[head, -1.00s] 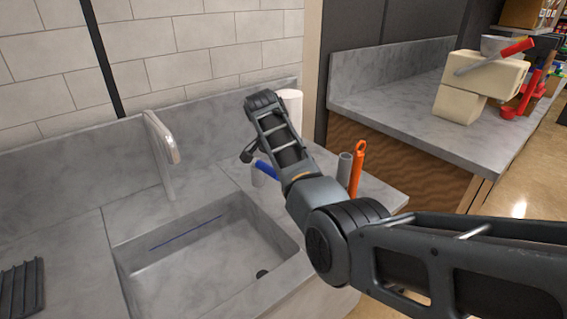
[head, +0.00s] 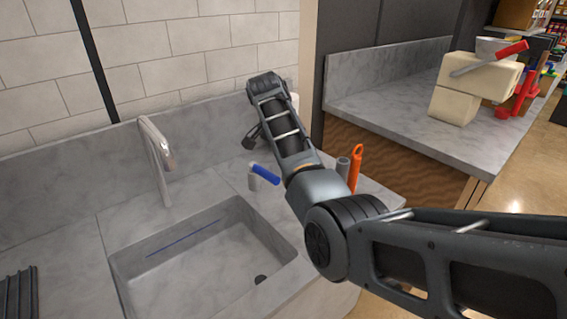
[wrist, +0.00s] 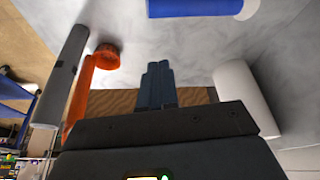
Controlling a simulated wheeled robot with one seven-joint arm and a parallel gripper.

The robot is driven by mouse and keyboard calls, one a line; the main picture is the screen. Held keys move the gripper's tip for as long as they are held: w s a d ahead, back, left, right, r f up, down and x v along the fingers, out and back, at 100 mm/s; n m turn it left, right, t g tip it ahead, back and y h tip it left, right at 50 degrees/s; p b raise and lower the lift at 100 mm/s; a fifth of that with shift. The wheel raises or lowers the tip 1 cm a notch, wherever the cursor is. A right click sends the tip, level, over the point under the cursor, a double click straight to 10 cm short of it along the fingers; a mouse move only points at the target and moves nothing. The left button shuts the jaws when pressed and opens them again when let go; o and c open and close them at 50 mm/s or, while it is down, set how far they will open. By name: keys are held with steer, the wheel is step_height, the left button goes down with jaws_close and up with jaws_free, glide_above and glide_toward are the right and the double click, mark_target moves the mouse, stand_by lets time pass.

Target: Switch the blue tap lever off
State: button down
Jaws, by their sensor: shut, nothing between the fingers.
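The blue tap lever (head: 264,174) sits on a short silver post at the back right of the sink, its blue end pointing right and slightly down. It also shows at the top edge of the wrist view (wrist: 195,7), partly cut off. My gripper (head: 251,136) is above and behind the lever in the head view, apart from it. In the wrist view its fingers (wrist: 158,72) are together and empty, with a gap between their tips and the blue lever. The silver faucet (head: 158,155) stands to the left, over the sink.
The grey sink basin (head: 205,248) lies in front. An orange-handled item (head: 355,168) and a grey cylinder (wrist: 62,75) stand right of the lever, near my arm. A white cylinder (wrist: 240,95) is close beside my gripper. Another counter (head: 395,105) is at the right.

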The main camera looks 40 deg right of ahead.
steer(key=v, duration=0.5)
steer(key=shift+w+r+b, duration=0.15)
steer(key=shift+r+b, duration=0.2)
steer(key=shift+r, duration=0.05)
